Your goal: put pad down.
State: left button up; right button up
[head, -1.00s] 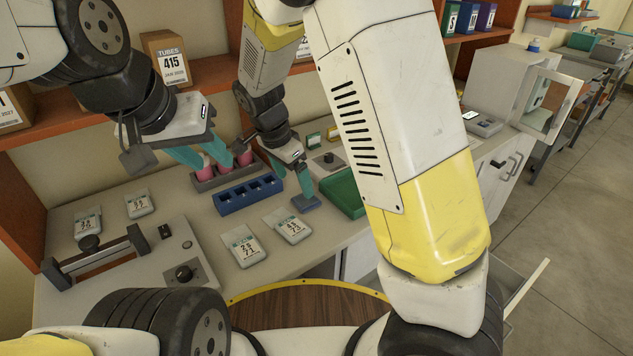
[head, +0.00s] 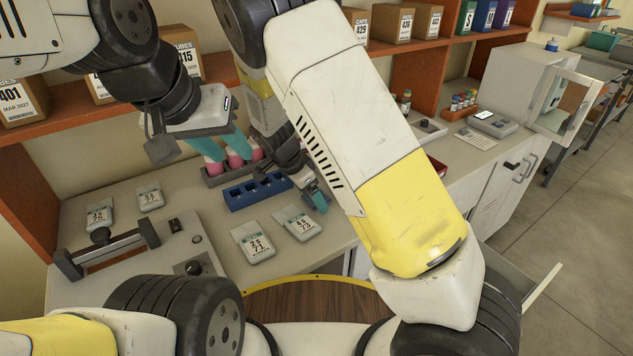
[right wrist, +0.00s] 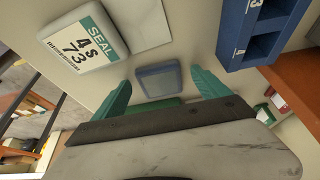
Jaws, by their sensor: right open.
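The small blue-grey pad (right wrist: 158,80) lies on the pale counter in the right wrist view, between and just beyond the fingertips. My right gripper (right wrist: 160,90) is open, with one teal finger on each side of the pad and no visible grip on it. In the head view my right gripper (head: 318,197) is low over the counter, right of the blue rack, and mostly hides the pad. My left gripper (head: 222,146) has its teal fingers apart above the pink-capped tubes (head: 236,160) in a grey rack. Whether it touches a tube is unclear.
A blue rack (head: 257,189) stands left of the right gripper. Sealed packets labelled 71 (head: 253,242) and 73 (head: 297,223) lie in front of it. A grey device (head: 150,255) with a bar handle is at left. My right arm hides the counter's middle.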

jog(key=c, duration=1.6)
